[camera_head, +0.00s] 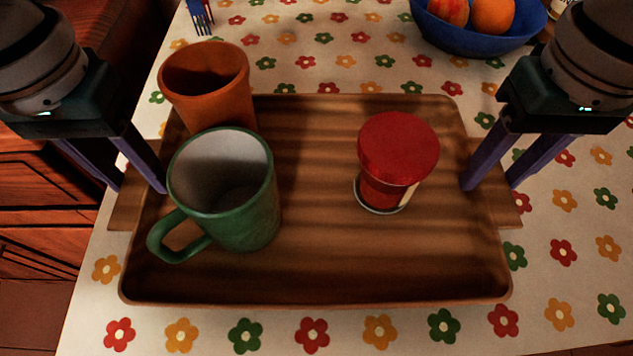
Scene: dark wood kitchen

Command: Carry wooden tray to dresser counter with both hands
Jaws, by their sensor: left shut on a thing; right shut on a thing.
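The wooden tray (325,270) is in the middle of the head view, over a flowered tablecloth. I cannot tell whether it rests on the cloth or is slightly above it. On it stand an orange cup (208,85) at the back left, a green mug (225,195) in front of the cup, and a red-lidded jar (398,150) at the right. My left gripper (142,190) is shut on the tray's left handle. My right gripper (488,188) is shut on the tray's right handle.
A blue bowl (480,38) with orange fruits stands behind the tray at the back right. A dark blue fork-like utensil (200,15) lies at the back left. Dark wood cabinets (45,190) are beyond the table's left edge. The cloth in front is clear.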

